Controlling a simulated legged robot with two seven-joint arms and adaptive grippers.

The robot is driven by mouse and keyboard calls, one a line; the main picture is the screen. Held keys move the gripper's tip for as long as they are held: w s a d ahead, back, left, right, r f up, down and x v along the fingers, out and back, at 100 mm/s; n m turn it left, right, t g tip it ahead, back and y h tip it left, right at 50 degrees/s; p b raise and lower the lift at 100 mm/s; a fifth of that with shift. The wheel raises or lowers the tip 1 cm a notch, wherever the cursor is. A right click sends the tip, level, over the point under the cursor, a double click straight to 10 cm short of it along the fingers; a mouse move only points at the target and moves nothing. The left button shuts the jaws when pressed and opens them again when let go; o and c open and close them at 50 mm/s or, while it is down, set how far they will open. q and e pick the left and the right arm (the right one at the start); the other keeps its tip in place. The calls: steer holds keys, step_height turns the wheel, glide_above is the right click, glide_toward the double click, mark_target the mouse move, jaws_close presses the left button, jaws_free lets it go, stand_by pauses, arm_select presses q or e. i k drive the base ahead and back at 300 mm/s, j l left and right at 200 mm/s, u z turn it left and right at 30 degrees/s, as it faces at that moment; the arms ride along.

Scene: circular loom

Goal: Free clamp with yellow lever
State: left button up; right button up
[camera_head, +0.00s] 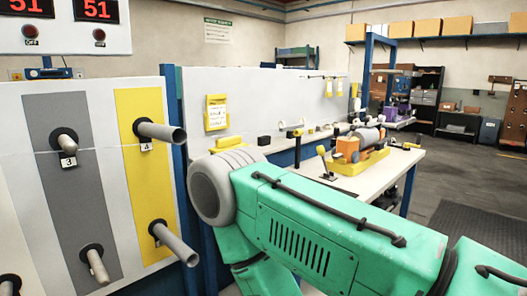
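A small upright lever with a yellow tip (321,151) stands at the near left part of the workbench, on a dark base (328,177). It looks like the clamp with the yellow lever, but it is too small to tell whether it is closed. A yellow tray (364,161) beside it carries an orange block (347,149) and a grey cylinder (366,137). A green arm of mine fills the lower right and hides the bench's near part. Neither gripper shows.
A white panel (78,116) with grey and yellow stripes and protruding grey pegs stands close at left. The workbench (393,169) has a further yellow-handled item (411,146) at its right. Open floor (451,160) lies to the right, before shelves (427,100).

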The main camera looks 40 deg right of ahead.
mark_target(321, 150)
steer(key=z, duration=1.8)
steer(key=u, duration=0.35)
steer(key=i+l+u, duration=0.1)
steer(key=u, duration=0.25)
steer(key=l+u, duration=0.15)
steer(key=u, duration=0.15)
steer(key=i+l+u, duration=0.1)
steer(key=l+u, duration=0.35)
steer(key=l, duration=0.75)
steer(key=k+l+u, duration=0.1)
steer(key=l+u, duration=0.35)
steer(key=l, duration=1.3)
